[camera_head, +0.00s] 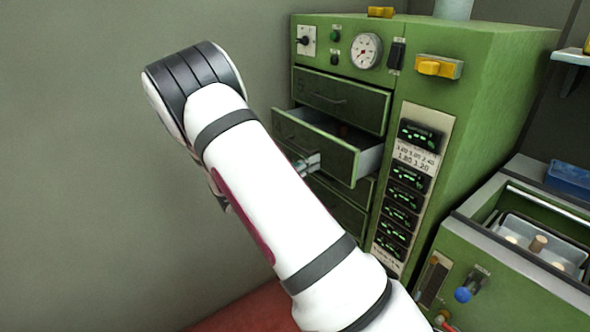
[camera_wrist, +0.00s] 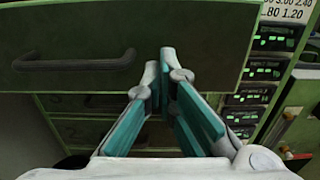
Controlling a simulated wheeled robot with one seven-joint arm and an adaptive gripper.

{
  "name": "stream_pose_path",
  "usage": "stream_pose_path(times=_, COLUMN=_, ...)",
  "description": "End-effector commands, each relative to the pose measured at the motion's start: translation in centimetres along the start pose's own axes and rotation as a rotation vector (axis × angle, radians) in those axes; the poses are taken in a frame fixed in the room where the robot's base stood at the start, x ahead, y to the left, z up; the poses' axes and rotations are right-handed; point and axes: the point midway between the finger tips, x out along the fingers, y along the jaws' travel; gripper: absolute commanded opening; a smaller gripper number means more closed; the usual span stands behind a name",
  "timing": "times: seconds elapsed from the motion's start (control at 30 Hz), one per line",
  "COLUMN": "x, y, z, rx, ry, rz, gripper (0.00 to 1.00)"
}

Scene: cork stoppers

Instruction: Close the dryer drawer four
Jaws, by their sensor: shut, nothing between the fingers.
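The dryer is a green cabinet (camera_head: 490,85) with a stack of drawers. The second drawer from the top, drawer four (camera_head: 341,160), stands pulled out, its grey side wall and part of its inside showing. In the wrist view its green front (camera_wrist: 215,62) fills the upper part, with a dark bar handle (camera_wrist: 75,63) at left. My gripper (camera_head: 312,162) is shut and empty, in front of the drawer front. In the wrist view the fingertips (camera_wrist: 166,62) meet over the front, right of the handle. I cannot tell whether they touch it.
The top drawer (camera_head: 342,98) is shut above, and the lower drawers (camera_head: 340,213) are shut below. A column of displays (camera_head: 408,195) runs to the right. A green bin unit (camera_head: 510,280) with a grey tray stands at lower right. A plain wall lies at left.

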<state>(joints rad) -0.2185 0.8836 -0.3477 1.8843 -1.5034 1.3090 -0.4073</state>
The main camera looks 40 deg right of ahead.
Motion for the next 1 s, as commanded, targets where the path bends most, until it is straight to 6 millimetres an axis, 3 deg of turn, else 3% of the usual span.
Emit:
stream_pose_path(times=0.2, x=2.3, y=0.0, z=0.0, rx=0.000, ry=0.000, rz=-0.001, gripper=0.00)
stream_pose_path(times=0.7, x=3.1, y=0.0, z=0.0, rx=0.000, ry=-0.001, rz=-0.002, gripper=0.00)
stream_pose_path(times=0.77, x=4.0, y=-0.1, z=0.1, rx=0.001, ry=-0.003, rz=-0.004, gripper=0.00)
stream_pose_path(times=1.0, x=9.9, y=-0.1, z=0.0, rx=0.000, ry=-0.002, rz=-0.004, gripper=0.00)
